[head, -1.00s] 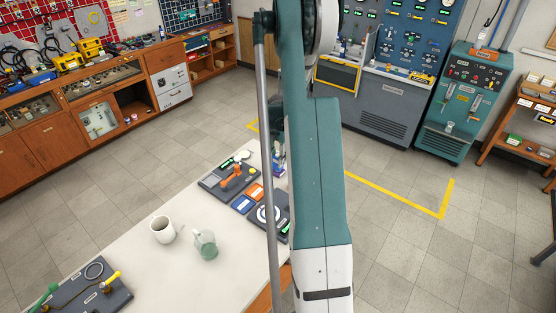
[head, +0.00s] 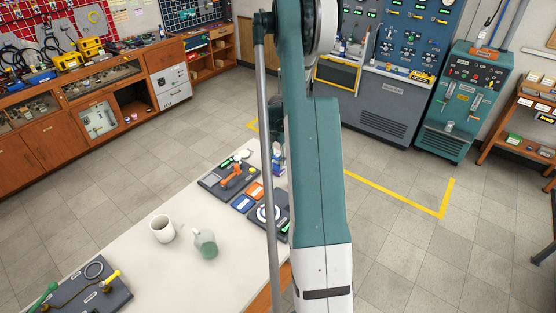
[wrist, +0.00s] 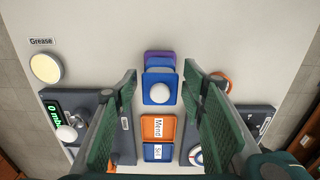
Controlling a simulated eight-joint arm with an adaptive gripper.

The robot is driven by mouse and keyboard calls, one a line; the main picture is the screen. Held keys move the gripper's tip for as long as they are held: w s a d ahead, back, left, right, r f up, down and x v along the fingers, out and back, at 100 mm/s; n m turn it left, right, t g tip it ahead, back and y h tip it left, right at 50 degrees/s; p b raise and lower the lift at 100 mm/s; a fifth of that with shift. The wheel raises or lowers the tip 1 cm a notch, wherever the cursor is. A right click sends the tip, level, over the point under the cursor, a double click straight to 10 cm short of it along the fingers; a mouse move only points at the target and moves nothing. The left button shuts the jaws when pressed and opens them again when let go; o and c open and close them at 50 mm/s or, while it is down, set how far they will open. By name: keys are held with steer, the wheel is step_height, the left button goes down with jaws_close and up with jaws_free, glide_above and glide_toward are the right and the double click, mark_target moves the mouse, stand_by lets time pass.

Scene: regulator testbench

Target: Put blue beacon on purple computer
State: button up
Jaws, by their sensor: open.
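The blue beacon (wrist: 159,98), a blue square base with a white dome on top, sits upright on the pale table in the middle of the wrist view. A purple item with a blue front part, apparently the purple computer (wrist: 160,55), stands just beyond it; the beacon partly overlaps it in this view. My gripper (wrist: 160,74) is open, with one green finger on each side of the beacon and a visible gap to it on both sides. In the head view my arm hides the gripper and most of these two things.
Orange (wrist: 158,127) and blue (wrist: 158,152) labelled blocks lie in line nearer than the beacon. Dark panels flank them, one with a green display (wrist: 55,120). A Grease tin (wrist: 46,68) is at the left. Two mugs (head: 163,229) (head: 205,244) stand on the table.

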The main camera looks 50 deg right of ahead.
steer(key=shift+r, duration=0.1)
steer(key=shift+r+b, duration=0.35)
steer(key=shift+r, duration=5.7)
